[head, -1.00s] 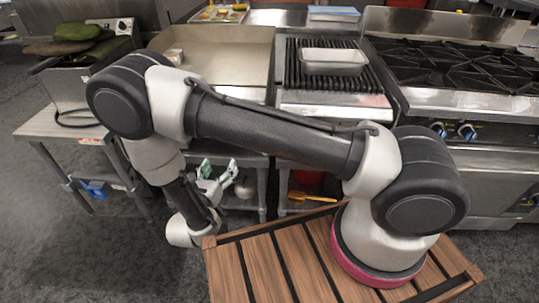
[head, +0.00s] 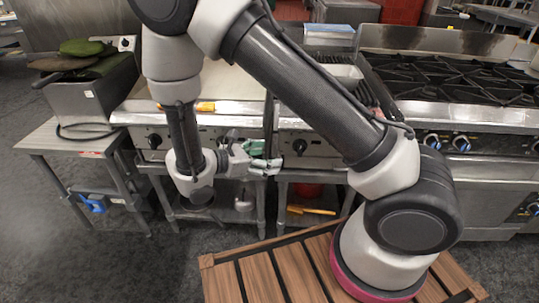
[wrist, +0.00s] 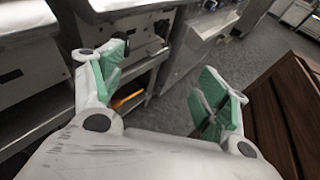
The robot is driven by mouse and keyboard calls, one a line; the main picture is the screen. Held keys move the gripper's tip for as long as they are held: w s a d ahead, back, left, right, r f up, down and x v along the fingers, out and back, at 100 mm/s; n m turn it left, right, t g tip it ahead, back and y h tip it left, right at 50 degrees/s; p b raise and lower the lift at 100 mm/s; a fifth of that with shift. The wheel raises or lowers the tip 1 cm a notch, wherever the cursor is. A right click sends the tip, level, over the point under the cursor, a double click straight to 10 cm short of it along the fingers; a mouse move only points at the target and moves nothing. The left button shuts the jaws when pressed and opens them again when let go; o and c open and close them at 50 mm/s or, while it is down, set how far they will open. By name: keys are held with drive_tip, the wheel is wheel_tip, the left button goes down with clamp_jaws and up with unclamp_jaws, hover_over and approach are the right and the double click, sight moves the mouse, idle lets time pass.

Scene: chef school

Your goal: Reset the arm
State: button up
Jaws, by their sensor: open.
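My gripper (head: 266,158) is in front of the griddle and grill counter in the head view, left of the middle. Its green-padded fingers point to the right. In the wrist view my gripper (wrist: 165,90) has its two fingers spread wide apart with nothing between them. Beyond the fingers the wrist view shows the grey floor and the counter fronts. My arm is raised and bent over the wooden slatted platform, and its upper part runs out of the top of the head view.
A griddle (head: 237,84) and a stove (head: 450,85) stand along the back. A steel side table (head: 60,139) with a dark appliance (head: 95,95) is at left. A yellow-handled tool (head: 311,210) lies on the low shelf. The floor (head: 120,255) at front left is clear.

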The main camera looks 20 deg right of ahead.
drive_tip(key=shift+s+d+r+m+g, duration=0.4)
drive_tip(key=shift+d+r+m+g, duration=0.1)
drive_tip(key=shift+d+r, duration=0.1)
drive_tip(key=s+d+m+g+y, duration=0.1)
drive_tip(key=s+d+m+g, duration=0.15)
drive_tip(key=s, duration=0.25)
drive_tip(key=s+d+r+m+t+y, duration=0.1)
drive_tip(key=s+d+r+m+y, duration=0.3)
drive_tip(key=r, duration=0.4)
drive_tip(key=s+d+r+m+t+y, duration=0.2)
drive_tip(key=s+d+r+m+y, duration=0.2)
drive_tip(key=r+m, duration=0.3)
drive_tip(key=s+d+r+m+t+y, duration=0.1)
drive_tip(key=s+d+r+m+y, duration=0.3)
drive_tip(key=r, duration=0.6)
drive_tip(key=shift+d+m+y, duration=0.4)
drive_tip(key=shift+d+m, duration=0.45)
drive_tip(key=shift+d, duration=0.15)
